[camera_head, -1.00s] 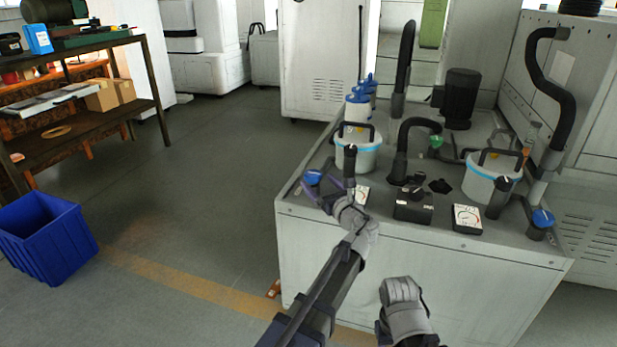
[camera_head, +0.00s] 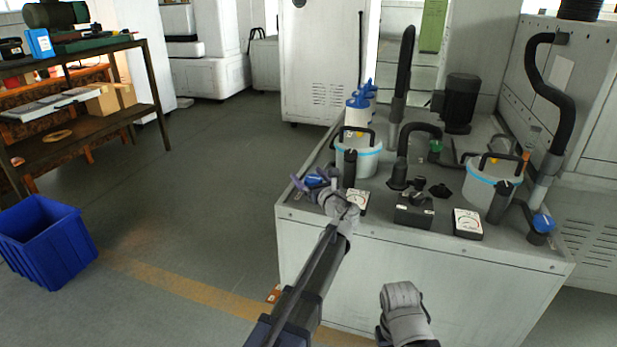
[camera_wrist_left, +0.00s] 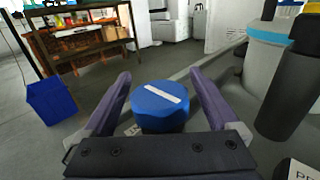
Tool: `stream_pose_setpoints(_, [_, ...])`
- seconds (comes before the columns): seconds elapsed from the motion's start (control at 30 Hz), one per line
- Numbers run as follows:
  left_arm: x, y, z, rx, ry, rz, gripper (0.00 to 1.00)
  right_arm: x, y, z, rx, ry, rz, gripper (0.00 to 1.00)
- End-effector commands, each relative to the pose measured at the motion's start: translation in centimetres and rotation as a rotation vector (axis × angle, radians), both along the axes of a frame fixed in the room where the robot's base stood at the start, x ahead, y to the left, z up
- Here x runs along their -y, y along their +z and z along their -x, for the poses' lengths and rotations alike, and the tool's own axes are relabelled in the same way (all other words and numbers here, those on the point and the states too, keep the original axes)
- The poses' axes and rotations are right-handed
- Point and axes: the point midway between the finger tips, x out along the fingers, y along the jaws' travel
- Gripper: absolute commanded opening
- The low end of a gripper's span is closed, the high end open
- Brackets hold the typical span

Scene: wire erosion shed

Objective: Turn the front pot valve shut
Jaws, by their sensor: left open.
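A blue round valve knob (camera_head: 316,181) sits at the left end of the grey bench, beside a white pot (camera_head: 360,160) with a blue band and black handle. In the left wrist view the knob (camera_wrist_left: 160,107) has a white bar on top, running slantwise. My left gripper (camera_head: 314,178) is open around the knob, one purple finger on each side. In the left wrist view a gap shows between the knob and each finger of the gripper (camera_wrist_left: 160,74). A second blue valve knob (camera_head: 543,222) is at the right, by another pot (camera_head: 488,184). My right gripper's fingers do not show.
A dark cylinder (camera_head: 350,169) stands close right of my left gripper. Dial gauges (camera_head: 467,223), a black box (camera_head: 413,214) and hoses (camera_head: 410,133) crowd the bench top. A blue crate (camera_head: 45,240) stands on the floor left. Open floor lies between.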

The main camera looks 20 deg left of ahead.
Motion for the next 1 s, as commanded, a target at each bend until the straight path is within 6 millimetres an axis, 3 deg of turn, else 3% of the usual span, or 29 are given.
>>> stream_pose_setpoints(0.13, [0.00,0.00,0.03,0.000,0.000,0.000,0.93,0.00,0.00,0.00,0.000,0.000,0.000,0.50])
stream_pose_setpoints(0.87, [0.01,0.00,0.04,0.000,0.000,0.000,0.11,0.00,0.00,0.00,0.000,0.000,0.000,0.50])
stream_pose_setpoints(1.0, [0.00,0.00,0.06,0.000,-0.003,0.000,0.09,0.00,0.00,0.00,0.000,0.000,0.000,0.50])
